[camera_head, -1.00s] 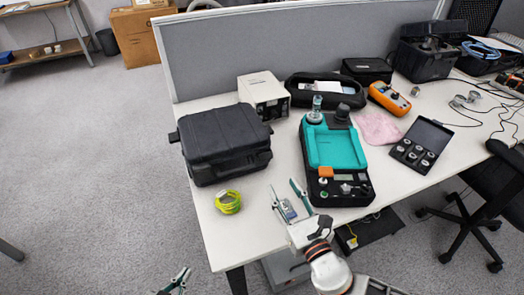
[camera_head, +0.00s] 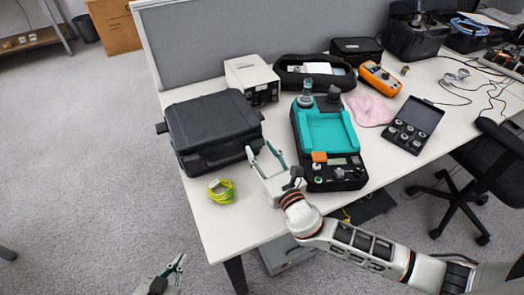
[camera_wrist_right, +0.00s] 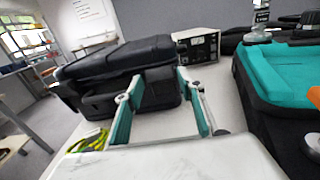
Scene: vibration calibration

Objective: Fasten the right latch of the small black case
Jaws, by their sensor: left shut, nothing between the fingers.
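The black case (camera_head: 212,122) stands with its lid down at the left of the white table, and it also shows in the right wrist view (camera_wrist_right: 105,68). Its latched front faces the near right, but the latches are too dark and small for me to tell their state. My right gripper (camera_head: 259,147) is open and empty, close to the right end of the case's front. In the right wrist view its two fingers (camera_wrist_right: 160,75) stand apart, with the case's right end beyond them; contact cannot be told. My left gripper (camera_head: 179,261) is shut and empty, low in front of the table.
A yellow-green cable coil (camera_head: 221,191) lies in front of the case. A white box instrument (camera_head: 251,78) stands behind it. A teal-topped device (camera_head: 326,135) is close to the right of my right gripper. Bare table (camera_head: 225,225) lies near the front left corner.

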